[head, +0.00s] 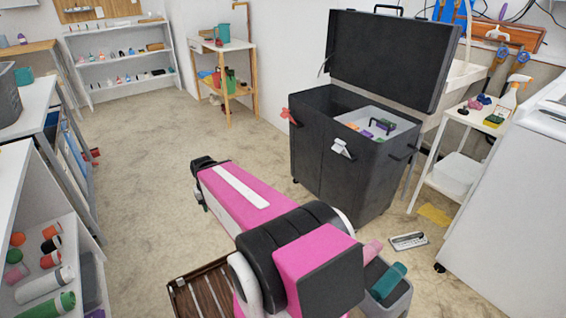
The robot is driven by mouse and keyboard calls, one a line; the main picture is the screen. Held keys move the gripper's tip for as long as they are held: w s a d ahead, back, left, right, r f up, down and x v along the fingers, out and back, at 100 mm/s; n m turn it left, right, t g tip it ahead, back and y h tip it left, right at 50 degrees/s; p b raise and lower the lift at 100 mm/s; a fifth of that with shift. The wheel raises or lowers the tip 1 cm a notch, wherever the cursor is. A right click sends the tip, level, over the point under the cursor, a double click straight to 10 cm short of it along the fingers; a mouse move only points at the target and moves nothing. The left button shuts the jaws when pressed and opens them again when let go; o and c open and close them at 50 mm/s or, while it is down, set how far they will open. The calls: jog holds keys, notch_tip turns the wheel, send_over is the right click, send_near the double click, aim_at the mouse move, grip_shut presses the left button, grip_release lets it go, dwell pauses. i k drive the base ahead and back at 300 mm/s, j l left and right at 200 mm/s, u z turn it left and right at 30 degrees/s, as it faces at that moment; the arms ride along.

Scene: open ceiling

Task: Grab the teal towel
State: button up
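A teal rolled cloth (388,282), which looks like the towel, sticks up at a tilt from a grey bin (401,300) at the lower right, close beside my magenta arm. A pink roll (372,251) is beside it. My arm hides part of the bin and perhaps the lower part of the teal roll. The dark far end of my arm, where my gripper (200,168) seems to be, points away over the floor, well to the left of the teal roll. Its fingers are too small and too hidden to read.
A black wheeled chest (320,170) with its lid up stands ahead. A slatted wooden crate (203,291) lies left of my arm. A white cart (446,183) and a white appliance (505,215) stand right. Shelves (28,230) line the left. The middle floor is clear.

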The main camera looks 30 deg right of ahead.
aim_at(380, 291)
jog(key=i, duration=1.8)
jog(key=i+z, duration=0.25)
jog(key=z, duration=0.15)
jog(key=i+j+z, duration=0.1)
jog(key=i+z, duration=0.25)
jog(key=i+j+z, duration=0.1)
jog(key=z, duration=2.35)
jog(key=i+z, duration=0.15)
jog(key=z, duration=0.2)
jog(key=i+j+z, duration=0.15)
jog(key=z, duration=0.2)
jog(key=i+j+z, duration=0.1)
jog(key=z, duration=0.25)
